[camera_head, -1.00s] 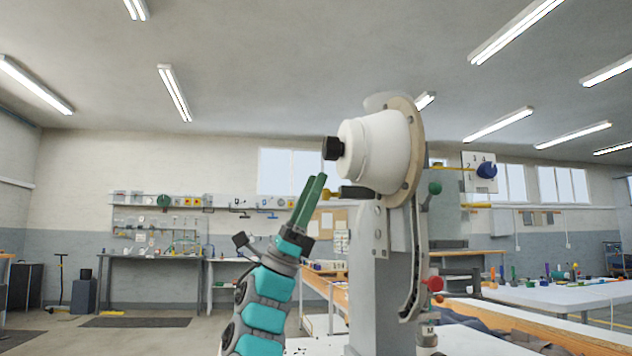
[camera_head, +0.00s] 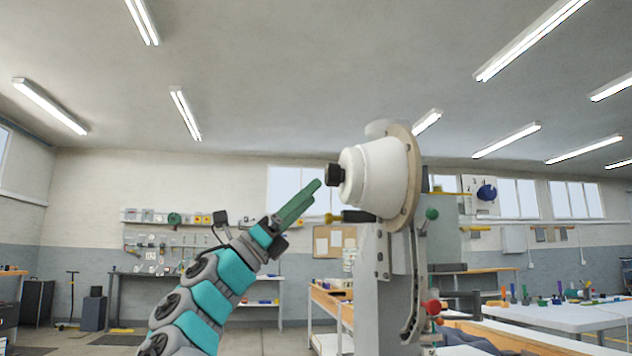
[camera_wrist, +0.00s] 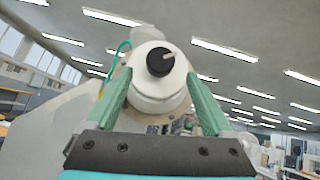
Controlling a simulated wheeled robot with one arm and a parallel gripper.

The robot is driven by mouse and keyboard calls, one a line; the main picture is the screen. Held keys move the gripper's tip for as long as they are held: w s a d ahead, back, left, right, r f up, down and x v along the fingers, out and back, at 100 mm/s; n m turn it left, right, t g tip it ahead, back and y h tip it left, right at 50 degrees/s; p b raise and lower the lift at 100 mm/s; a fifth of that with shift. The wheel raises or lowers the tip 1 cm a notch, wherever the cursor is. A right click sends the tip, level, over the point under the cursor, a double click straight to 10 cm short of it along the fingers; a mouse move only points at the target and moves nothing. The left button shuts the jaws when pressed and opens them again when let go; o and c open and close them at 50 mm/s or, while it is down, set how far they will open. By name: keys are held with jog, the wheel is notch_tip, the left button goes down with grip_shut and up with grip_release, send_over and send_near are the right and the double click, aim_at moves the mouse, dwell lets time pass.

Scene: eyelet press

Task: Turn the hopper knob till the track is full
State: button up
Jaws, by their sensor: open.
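The hopper (camera_head: 378,178) is a white drum at the top of the eyelet press (camera_head: 382,270). Its black knob (camera_head: 334,174) sticks out at the drum's left end in the head view. In the wrist view the knob (camera_wrist: 160,61) faces me, with a pale line pointing up and right, in front of the white hopper (camera_wrist: 153,88). My gripper (camera_head: 318,190) has green fingers and is just left of and slightly below the knob, apart from it. In the wrist view its fingers (camera_wrist: 158,80) are open, one on each side of the knob. The track (camera_head: 411,280) curves down the press; its filling is too small to tell.
A black-ended lever (camera_head: 356,216) lies under the hopper. A white table (camera_head: 560,318) with small coloured items stands at right.

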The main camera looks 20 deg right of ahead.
aim_at(326, 181)
jog(key=x, duration=0.4)
jog(key=shift+f, duration=0.1)
jog(key=shift+x, duration=0.75)
jog(key=shift+c, duration=0.3)
jog(key=c, duration=1.3)
jog(key=shift+w+m+g, duration=0.2)
jog(key=shift+m+g, duration=1.2)
jog(key=shift+s+m+g, duration=0.1)
jog(key=shift+m+g, duration=0.4)
jog(key=o, duration=1.4)
jog(key=shift+c, duration=0.2)
